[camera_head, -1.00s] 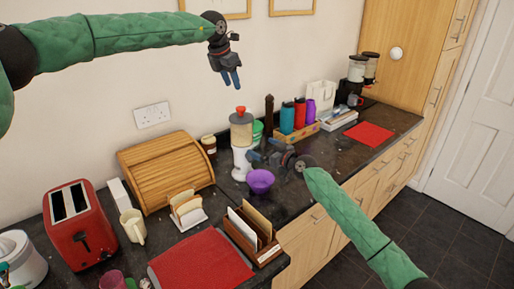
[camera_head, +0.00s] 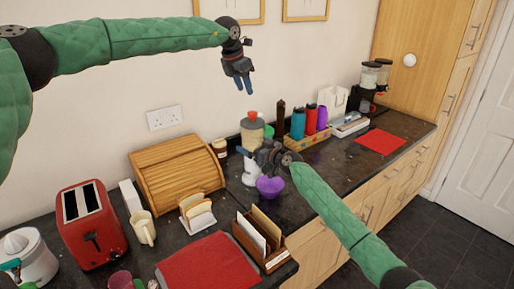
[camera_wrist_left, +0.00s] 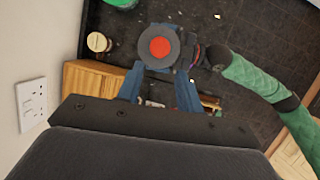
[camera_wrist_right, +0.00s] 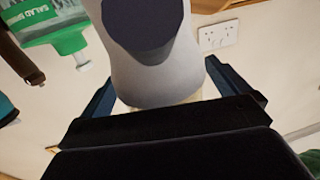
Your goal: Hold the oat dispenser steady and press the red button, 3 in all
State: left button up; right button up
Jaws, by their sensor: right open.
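The oat dispenser (camera_head: 252,134) stands upright on the dark counter, pale bodied with a red button (camera_head: 253,115) on top. My right gripper (camera_head: 243,156) is at its middle; in the right wrist view the dispenser's body (camera_wrist_right: 165,75) lies between the open fingers. I cannot tell whether they touch it. My left gripper (camera_head: 245,86) points down in the air above the dispenser, empty, its fingers apart. In the left wrist view the red button (camera_wrist_left: 160,47) shows from above, just beyond the fingertips. A purple bowl (camera_head: 270,187) sits at the dispenser's front right.
A wooden bread bin (camera_head: 178,172) stands left of the dispenser, with a small lidded jar (camera_head: 219,147) between. A green-labelled container (camera_wrist_right: 60,35) stands close behind. Coloured bottles (camera_head: 310,119) stand to the right. A toast rack (camera_head: 198,212) and a letter holder (camera_head: 262,240) are in front.

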jog(key=shift+c, duration=0.2)
pick_arm(q)
jog(key=shift+c, duration=0.5)
pick_arm(e)
jog(key=c, duration=1.3)
pick_arm(q)
grip_shut()
